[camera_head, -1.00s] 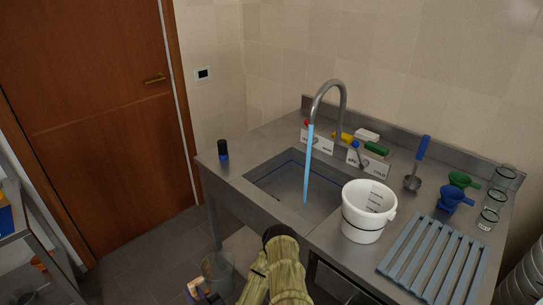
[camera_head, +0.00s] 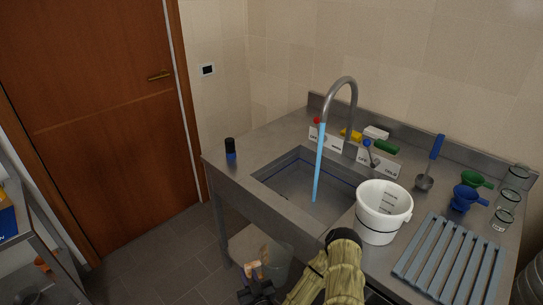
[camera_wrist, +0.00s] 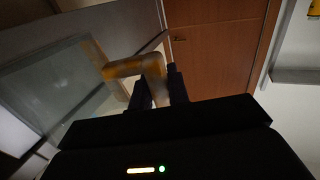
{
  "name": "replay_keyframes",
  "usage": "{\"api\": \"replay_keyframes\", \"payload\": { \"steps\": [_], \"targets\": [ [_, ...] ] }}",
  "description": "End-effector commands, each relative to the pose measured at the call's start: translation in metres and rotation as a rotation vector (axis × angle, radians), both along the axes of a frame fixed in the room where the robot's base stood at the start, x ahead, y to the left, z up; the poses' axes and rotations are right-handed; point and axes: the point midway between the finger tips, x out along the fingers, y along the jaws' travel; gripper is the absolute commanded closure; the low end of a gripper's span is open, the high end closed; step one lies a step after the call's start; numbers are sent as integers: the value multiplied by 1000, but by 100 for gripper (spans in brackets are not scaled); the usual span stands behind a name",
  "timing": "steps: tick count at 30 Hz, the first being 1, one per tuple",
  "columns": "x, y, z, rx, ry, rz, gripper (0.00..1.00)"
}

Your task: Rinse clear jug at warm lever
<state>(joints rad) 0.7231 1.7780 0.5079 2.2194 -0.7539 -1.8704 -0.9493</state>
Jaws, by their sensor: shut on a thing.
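The clear jug (camera_head: 279,264) hangs low in front of the sink counter, below its front edge. My gripper (camera_head: 257,282) is shut on the jug's orange-tan handle. In the wrist view the handle (camera_wrist: 135,68) sits between the dark fingers (camera_wrist: 160,92), with the see-through jug body (camera_wrist: 55,85) tilted in the picture at left. The red-knobbed warm lever (camera_head: 317,121) stands left of the curved tap (camera_head: 352,95). A blue stream of water (camera_head: 319,170) runs from the tap into the sink basin (camera_head: 285,185).
A blue-knobbed cold lever (camera_head: 367,146) is right of the tap. A white bucket (camera_head: 381,225) stands at the basin's right front edge, beside a slatted rack (camera_head: 447,260). A dark-capped bottle (camera_head: 230,149) is on the counter's left. The basin looks empty apart from water.

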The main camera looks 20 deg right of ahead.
Motion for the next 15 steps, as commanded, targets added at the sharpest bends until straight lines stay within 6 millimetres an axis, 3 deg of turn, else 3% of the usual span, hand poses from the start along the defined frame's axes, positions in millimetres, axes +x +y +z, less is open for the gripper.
{"api": "replay_keyframes", "payload": {
  "steps": [11,15],
  "targets": [
    [0,1,1,0,-1,2,100],
    [0,1,13,0,-1,1,100]
  ]
}}
